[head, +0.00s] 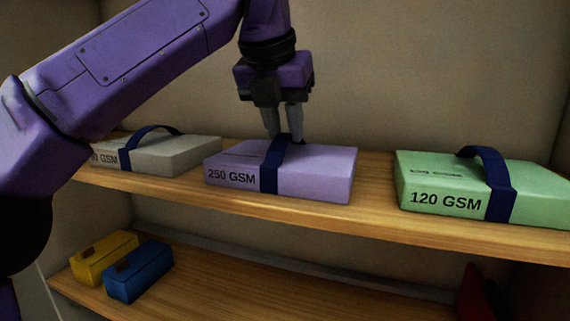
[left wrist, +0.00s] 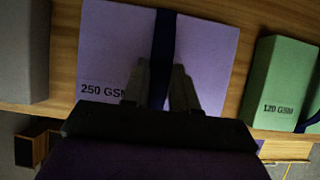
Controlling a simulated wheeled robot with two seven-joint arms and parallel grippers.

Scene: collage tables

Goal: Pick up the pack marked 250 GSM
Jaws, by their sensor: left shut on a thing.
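The pack marked 250 GSM (head: 315,172) is lilac with a dark blue strap (head: 270,172) around it. It lies flat on the upper wooden shelf, between a grey pack and a green pack. My left gripper (head: 285,137) comes down on it from above and is shut on the strap at the top of the pack. In the left wrist view the lilac pack (left wrist: 205,60) lies under the fingers (left wrist: 162,85), with the strap between them. The fingertips are partly hidden by the strap. My right gripper is in neither view.
A green pack marked 120 GSM (head: 440,185) stands to the right and a grey pack (head: 175,156) to the left, partly behind my arm. The lower shelf (head: 250,285) holds a yellow box (head: 95,262), a blue box (head: 140,272) and a red thing (head: 474,296). A wall stands close behind.

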